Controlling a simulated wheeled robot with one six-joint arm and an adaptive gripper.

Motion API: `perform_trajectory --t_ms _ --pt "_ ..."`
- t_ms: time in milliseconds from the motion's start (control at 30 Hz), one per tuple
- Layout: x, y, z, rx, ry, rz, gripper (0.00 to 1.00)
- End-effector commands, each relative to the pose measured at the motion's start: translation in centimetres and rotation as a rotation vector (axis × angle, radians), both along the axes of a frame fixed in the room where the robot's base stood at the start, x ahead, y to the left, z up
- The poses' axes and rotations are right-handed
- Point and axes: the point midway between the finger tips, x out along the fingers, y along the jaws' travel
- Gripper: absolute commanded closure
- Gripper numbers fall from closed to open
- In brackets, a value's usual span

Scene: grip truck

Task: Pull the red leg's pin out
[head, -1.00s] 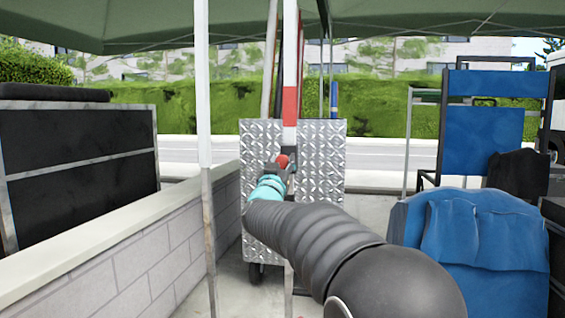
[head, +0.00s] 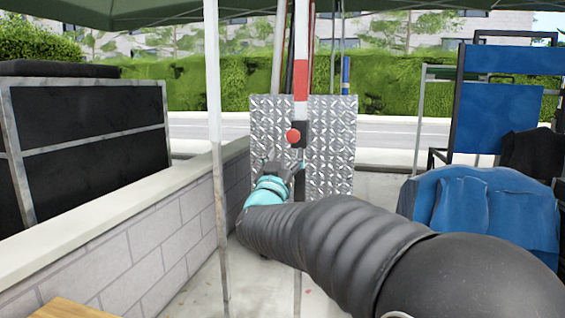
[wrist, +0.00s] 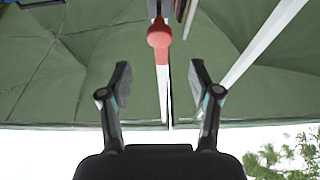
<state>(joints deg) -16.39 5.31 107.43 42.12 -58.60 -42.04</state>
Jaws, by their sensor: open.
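The red leg (head: 301,74) is a white canopy pole with a red band. Its pin is a round red knob (head: 293,136) on a dark block on the pole, in front of a diamond-plate panel. The knob also shows in the wrist view (wrist: 159,36), at top centre, beyond my fingertips. My gripper (wrist: 160,75) is open and empty, its two fingers apart with the knob above the gap between them in the picture. In the head view my gripper (head: 281,170) is just below the knob and does not appear to touch it.
A plain white pole (head: 213,150) stands to the left, close to my arm. A low block wall (head: 150,225) runs along the left. A blue draped item (head: 485,215) and a blue chair (head: 505,115) stand at right. The metal panel (head: 335,140) is behind the leg.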

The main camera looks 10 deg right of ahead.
Motion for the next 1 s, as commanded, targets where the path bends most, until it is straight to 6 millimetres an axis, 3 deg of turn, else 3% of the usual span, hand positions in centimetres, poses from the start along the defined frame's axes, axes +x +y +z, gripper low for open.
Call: perform_trajectory --t_ms 233,667,767,833,1000 --pt "-1.8 0.8 -0.8 0.0 0.0 0.001 0.37" --pt "-1.7 1.0 -1.1 0.026 0.002 0.022 0.37" --pt "-0.8 2.2 -2.4 0.067 0.055 0.098 0.37" --pt "0.0 3.8 -4.3 0.091 0.127 0.184 0.37" --pt "0.1 8.4 -11.6 0.138 0.397 0.406 0.37"
